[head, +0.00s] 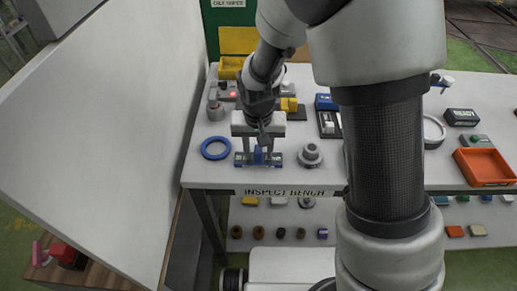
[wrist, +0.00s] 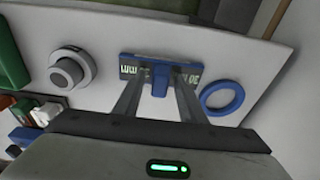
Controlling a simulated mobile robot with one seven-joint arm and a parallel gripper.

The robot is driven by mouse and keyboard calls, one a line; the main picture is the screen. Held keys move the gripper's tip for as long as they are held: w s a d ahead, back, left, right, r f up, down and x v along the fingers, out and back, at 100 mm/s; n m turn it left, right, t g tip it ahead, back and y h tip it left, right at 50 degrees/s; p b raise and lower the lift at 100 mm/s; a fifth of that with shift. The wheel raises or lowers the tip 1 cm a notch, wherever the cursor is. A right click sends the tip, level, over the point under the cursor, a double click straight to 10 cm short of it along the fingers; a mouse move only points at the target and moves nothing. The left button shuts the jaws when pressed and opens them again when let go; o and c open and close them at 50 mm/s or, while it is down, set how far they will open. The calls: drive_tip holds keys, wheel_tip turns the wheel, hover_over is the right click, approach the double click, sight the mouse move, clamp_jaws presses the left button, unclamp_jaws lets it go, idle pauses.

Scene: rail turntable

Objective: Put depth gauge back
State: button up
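A blue piece, which looks like the depth gauge (head: 276,159), sits near the front edge of the inspection bench (head: 310,176). It has a wide blue bar with pale markings and an upright block in its middle. It also shows in the wrist view (wrist: 160,79). My gripper (head: 258,154) is above it, pointing down, with a finger on each side of the middle block. In the wrist view, gaps show between the block and both fingers of my gripper (wrist: 160,90), so it appears open. I cannot tell whether the bar rests in a separate holder.
A blue ring (head: 215,148) lies to the left of the gauge and a grey round stepped part (head: 311,155) to its right. An orange tray (head: 485,166) is at the far right. A tall white panel (head: 130,130) stands left of the bench.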

sight(258, 154)
drive_tip(key=shift+r, duration=0.55)
wheel_tip(258, 154, up, 11)
drive_tip(key=s+p, duration=0.1)
drive_tip(key=s, duration=0.1)
drive_tip(key=s+d+r+t, duration=0.3)
drive_tip(key=s+d+r, duration=1.1)
drive_tip(key=s+d, duration=0.1)
drive_tip(key=shift+t, duration=0.4)
